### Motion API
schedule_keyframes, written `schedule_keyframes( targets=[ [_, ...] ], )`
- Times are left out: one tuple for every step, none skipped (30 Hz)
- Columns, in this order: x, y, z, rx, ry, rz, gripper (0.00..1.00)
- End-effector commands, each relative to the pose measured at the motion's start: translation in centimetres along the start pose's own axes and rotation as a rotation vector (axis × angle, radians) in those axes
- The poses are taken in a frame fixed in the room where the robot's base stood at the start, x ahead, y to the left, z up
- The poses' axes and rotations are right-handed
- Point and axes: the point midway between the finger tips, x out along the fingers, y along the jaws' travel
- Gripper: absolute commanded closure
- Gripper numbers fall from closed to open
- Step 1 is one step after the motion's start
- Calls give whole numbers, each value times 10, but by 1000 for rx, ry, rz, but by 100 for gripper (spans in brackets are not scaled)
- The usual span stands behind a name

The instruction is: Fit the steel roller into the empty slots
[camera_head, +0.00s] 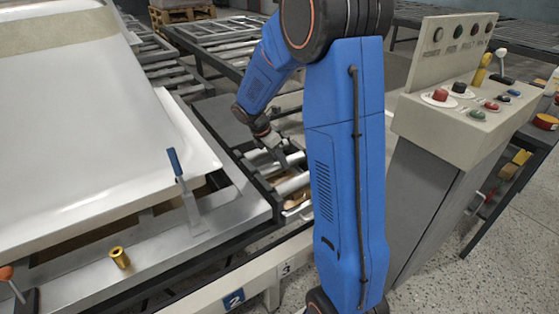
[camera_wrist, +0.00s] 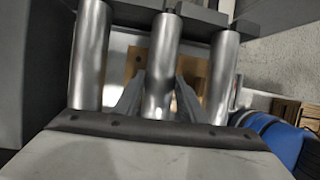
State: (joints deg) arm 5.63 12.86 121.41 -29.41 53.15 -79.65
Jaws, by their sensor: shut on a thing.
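The steel roller (camera_wrist: 164,50) is the middle one of three parallel rollers in the wrist view. My gripper (camera_wrist: 159,92) is shut on it, one finger on each side. A second roller (camera_wrist: 91,55) lies to its left and a third (camera_wrist: 222,75) to its right, both apart from the fingers. The far end of the held roller is close to the dark slotted rail (camera_wrist: 195,22); I cannot tell whether it sits in the slots. The near end is hidden by my gripper's body.
A white tub shell (camera_head: 90,110) fills the left. A control console (camera_head: 455,125) stands close on the right. A brown thing (camera_head: 296,200) lies below the rollers.

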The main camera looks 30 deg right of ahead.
Motion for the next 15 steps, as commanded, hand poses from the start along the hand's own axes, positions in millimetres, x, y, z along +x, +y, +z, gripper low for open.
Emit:
schedule_keyframes(
  targets=[
    [-1,0,0,0,0,1,99],
    [-1,0,0,0,0,1,99],
    [-1,0,0,0,0,1,99],
    [-1,0,0,0,0,1,99],
    [0,0,0,0,0,1,99],
    [1,0,0,0,0,0,99],
    [1,0,0,0,0,0,99],
    [2,0,-1,0,0,0,99],
    [2,0,-1,1,0,0,58],
    [2,0,-1,1,0,0,51],
    [2,0,-1,1,0,0,44],
    [2,0,-1,1,0,0,44],
    [2,0,-1,1,0,0,44],
    [2,0,-1,0,0,0,44],
    [2,0,-1,1,0,0,44]
  ],
)
